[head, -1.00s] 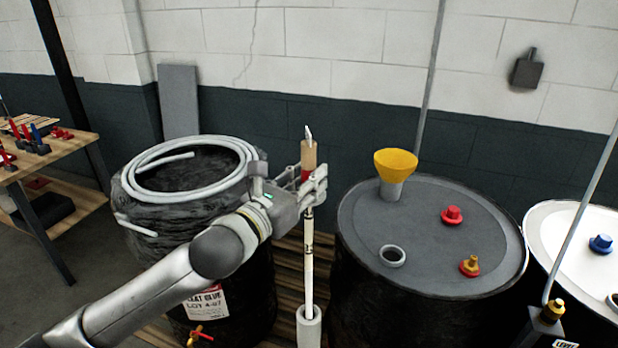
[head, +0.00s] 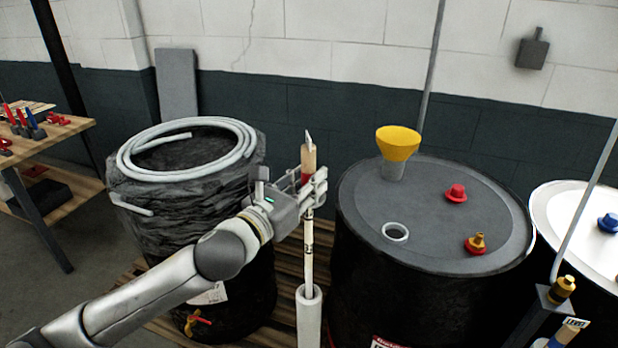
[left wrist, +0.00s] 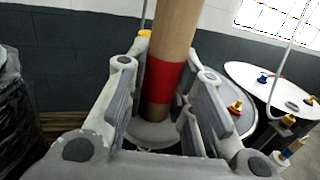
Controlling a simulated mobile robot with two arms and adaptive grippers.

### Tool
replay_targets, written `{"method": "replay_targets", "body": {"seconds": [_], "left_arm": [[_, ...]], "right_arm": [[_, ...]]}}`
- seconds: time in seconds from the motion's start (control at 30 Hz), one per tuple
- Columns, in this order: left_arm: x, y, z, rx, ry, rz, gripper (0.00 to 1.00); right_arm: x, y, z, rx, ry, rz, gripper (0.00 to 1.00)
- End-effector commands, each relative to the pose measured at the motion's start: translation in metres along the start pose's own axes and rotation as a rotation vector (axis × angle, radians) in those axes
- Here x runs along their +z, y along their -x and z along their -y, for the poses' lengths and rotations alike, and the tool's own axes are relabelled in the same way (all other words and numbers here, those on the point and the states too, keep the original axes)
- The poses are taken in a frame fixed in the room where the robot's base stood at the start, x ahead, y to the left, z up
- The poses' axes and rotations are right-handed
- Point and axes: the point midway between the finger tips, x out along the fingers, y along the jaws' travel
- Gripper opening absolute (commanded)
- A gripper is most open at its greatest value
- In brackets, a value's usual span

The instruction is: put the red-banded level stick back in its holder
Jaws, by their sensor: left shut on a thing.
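The level stick has a wooden handle with a red band (left wrist: 165,80) and a long pale shaft (head: 308,245) with dark marks. It stands about upright between the wrapped drum and the grey-topped drum. My left gripper (head: 312,186) is shut on the handle around the red band; its fingers (left wrist: 165,110) flank it in the left wrist view. The shaft's lower end meets the mouth of a white upright tube holder (head: 309,318) and appears to be inside it; the tip is hidden. My right gripper is not in view.
The grey-topped drum (head: 428,185) close to the right bears a yellow funnel (head: 398,143) and caps. The wrapped drum with a coiled hose (head: 240,135) stands left. A blue-banded wooden handle (head: 561,336) and a dark stand (head: 540,305) are at the lower right.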

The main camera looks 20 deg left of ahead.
Motion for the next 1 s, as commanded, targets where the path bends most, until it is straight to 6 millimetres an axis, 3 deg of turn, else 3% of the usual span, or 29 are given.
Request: {"method": "replay_targets", "body": {"seconds": [0.4, 1.0], "left_arm": [[-0.004, 0.000, 0.000, 0.000, -0.001, 0.001, 0.00], [-0.052, 0.002, 0.000, 0.000, -0.002, 0.001, 0.00]], "right_arm": [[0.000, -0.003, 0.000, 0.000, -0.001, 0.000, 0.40], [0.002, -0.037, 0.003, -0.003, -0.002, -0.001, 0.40]]}}
